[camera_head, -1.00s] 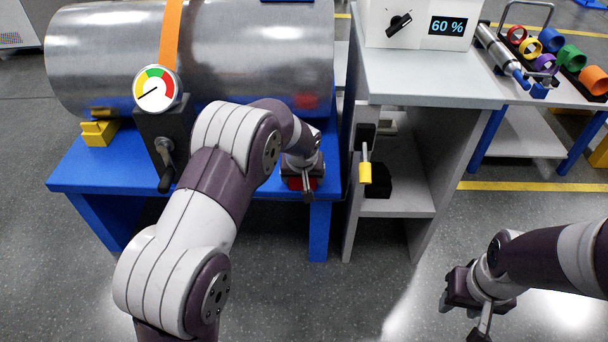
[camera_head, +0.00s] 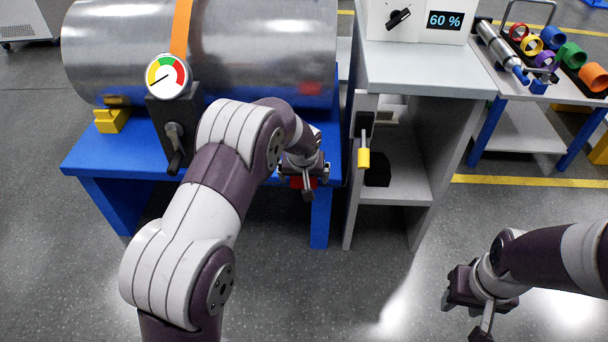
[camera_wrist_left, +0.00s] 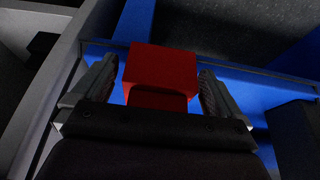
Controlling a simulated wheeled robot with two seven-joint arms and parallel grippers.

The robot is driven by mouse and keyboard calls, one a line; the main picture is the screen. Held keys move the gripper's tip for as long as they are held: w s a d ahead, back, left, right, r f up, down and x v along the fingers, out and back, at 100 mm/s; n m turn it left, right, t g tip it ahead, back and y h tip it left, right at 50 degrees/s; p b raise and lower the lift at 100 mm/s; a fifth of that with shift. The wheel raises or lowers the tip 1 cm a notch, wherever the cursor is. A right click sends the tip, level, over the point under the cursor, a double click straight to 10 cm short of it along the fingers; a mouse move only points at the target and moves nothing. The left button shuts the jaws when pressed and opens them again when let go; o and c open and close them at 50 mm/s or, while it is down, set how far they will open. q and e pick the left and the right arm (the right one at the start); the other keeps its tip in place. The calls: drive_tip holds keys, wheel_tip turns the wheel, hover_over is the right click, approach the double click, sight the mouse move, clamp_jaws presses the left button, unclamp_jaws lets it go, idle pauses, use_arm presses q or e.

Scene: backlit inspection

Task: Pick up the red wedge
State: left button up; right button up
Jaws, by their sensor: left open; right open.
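The red wedge (camera_wrist_left: 160,66) shows in the left wrist view as a red block between the two fingers of my left gripper (camera_wrist_left: 157,78). A gap shows on each side, so the fingers stand apart from it. In the head view only a small red part of the wedge (camera_head: 297,183) shows under my left gripper (camera_head: 304,181), at the front right of the blue table (camera_head: 90,160). The hand hides the rest. My right gripper (camera_head: 466,314) is open and empty over the floor at the lower right.
A large metal cylinder (camera_head: 240,50) with a gauge (camera_head: 167,77) and a yellow chock (camera_head: 111,120) stands on the blue table. A grey cabinet (camera_head: 425,75) with a yellow-tipped handle (camera_head: 363,157) stands close right of my left gripper. A bench with coloured rings (camera_head: 570,55) is farther right.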

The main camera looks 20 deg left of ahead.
use_arm(q)
drive_tip(key=p+v, duration=0.6)
drive_tip(key=v, duration=0.6)
drive_tip(key=shift+s+r, duration=0.2)
drive_tip(key=shift+r, duration=0.05)
